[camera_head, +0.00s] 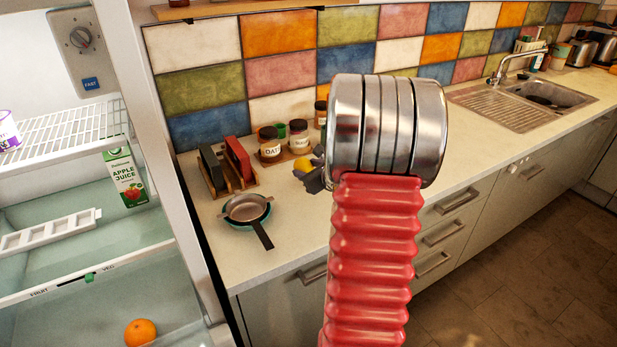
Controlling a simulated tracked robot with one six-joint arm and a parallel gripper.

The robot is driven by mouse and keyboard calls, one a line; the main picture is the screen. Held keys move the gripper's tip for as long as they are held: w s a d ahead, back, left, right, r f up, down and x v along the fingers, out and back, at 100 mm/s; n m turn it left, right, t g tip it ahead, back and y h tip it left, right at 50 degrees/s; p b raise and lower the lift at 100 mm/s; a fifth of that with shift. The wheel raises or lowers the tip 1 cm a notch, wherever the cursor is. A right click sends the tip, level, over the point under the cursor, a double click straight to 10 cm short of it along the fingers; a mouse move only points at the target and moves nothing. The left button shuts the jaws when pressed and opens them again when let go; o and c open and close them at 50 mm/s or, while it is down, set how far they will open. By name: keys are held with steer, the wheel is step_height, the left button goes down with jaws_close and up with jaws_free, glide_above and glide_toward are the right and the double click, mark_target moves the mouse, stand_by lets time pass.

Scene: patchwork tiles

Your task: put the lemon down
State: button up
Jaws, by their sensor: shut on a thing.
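A yellow lemon (301,164) shows just left of my arm, over the back part of the counter (290,222). My gripper (311,177), dark grey, is shut on the lemon, partly covering its lower right side. My own red ribbed arm and its metal end hide much of the gripper from view. I cannot tell whether the lemon touches the counter or is held above it.
Jars (269,145) stand behind the lemon. A rack (228,166) and a small pan (246,210) sit to the left. The open fridge holds an apple juice carton (126,177) and an orange (140,332). The sink (546,95) is far right.

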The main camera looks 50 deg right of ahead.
steer(key=shift+f, duration=1.5)
steer(key=o, duration=1.1)
steer(key=shift+f, duration=0.1)
steer(key=v, duration=1.2)
